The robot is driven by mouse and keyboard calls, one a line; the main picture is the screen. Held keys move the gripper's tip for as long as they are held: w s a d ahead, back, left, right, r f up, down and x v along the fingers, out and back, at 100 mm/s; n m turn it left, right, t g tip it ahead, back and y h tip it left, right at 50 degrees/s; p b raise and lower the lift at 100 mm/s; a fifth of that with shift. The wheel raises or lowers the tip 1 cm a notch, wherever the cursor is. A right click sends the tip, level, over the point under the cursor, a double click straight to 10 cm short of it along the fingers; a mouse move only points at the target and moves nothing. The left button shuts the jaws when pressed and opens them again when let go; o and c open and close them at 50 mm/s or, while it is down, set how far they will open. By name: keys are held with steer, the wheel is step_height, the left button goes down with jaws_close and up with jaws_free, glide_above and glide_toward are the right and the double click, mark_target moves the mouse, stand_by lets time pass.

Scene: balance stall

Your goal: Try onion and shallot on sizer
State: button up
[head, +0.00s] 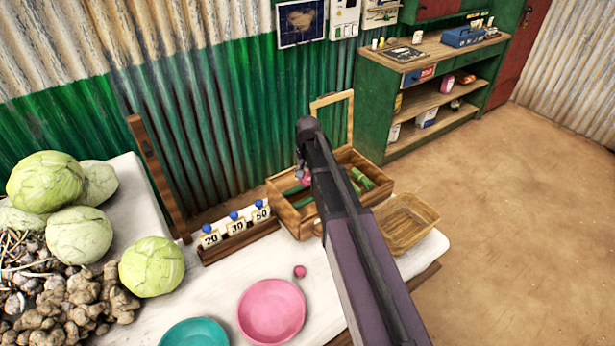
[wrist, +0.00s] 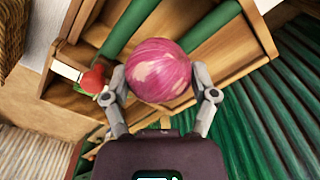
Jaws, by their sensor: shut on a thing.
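My gripper (wrist: 163,95) is shut on a round pink-purple onion (wrist: 160,70), its fingers on either side of it. In the head view the onion (head: 305,178) shows small beside my arm, over the wooden box (head: 305,222); I cannot tell if it touches the box. A small pink ball, perhaps the shallot (head: 299,271), lies on the white table by the pink dish (head: 271,312). I cannot tell which thing is the sizer. The box holds green cylinders (wrist: 210,25) and has an upright wooden frame at its back.
A teal dish (head: 195,333) and cabbages (head: 80,234) are on the table. A green shelf unit (head: 440,90) stands behind.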

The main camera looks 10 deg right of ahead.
mark_target(307, 172)
steer(key=shift+f+b, duration=1.05)
steer(key=shift+f, duration=0.15)
steer(key=o, duration=1)
steer(key=shift+r, duration=0.1)
steer(key=shift+r+p, duration=3.4)
steer(key=shift+p, duration=0.1)
steer(key=s+n, duration=0.1)
steer(key=s, duration=0.6)
steer(key=s+n, duration=0.2)
steer(key=s, duration=0.4)
steer(key=s+n, duration=0.1)
steer(key=s, duration=0.6)
steer(key=shift+s+d, duration=0.15)
steer(key=shift+s, duration=0.15)
